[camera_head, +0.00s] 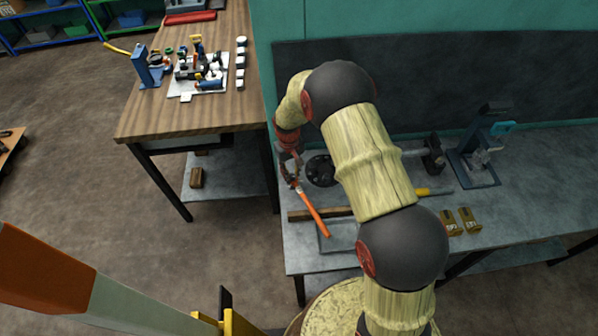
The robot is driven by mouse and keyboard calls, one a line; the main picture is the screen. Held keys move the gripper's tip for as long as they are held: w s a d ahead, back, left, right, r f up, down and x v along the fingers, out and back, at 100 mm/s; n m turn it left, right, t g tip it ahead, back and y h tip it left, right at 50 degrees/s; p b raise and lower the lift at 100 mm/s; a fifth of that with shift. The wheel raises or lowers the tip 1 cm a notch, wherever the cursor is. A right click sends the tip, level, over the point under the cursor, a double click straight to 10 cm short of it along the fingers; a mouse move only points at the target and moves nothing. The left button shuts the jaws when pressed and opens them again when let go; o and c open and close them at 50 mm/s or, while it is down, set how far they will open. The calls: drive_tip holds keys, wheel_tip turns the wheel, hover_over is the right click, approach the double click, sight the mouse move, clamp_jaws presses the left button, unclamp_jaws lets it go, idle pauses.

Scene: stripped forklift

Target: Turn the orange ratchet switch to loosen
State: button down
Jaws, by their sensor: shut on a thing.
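The ratchet has a long orange handle (313,211) that slants down and right over the grey workbench (300,257). My gripper (291,175) is at the ratchet's upper end and is shut on it. The ratchet's head and its small switch are too small, and too covered by my gripper, to make out. A dark round disc with holes (319,171) lies just right of my gripper, partly behind my arm. I cannot tell whether the ratchet touches the disc or the bench.
A shallow tray (345,243) and a wooden strip (342,212) lie by the orange handle. Two small brown-yellow boxes (460,221) and a bench stand (474,165) are to the right. A wooden table (150,125) with a parts board stands at left.

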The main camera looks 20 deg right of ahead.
sight(292, 177)
drive_tip(key=shift+s, duration=0.1)
idle(0.4)
drive_tip(key=c, duration=1.5)
unclamp_jaws()
wheel_tip(292, 177, up, 12)
drive_tip(key=shift+s+r, duration=0.1)
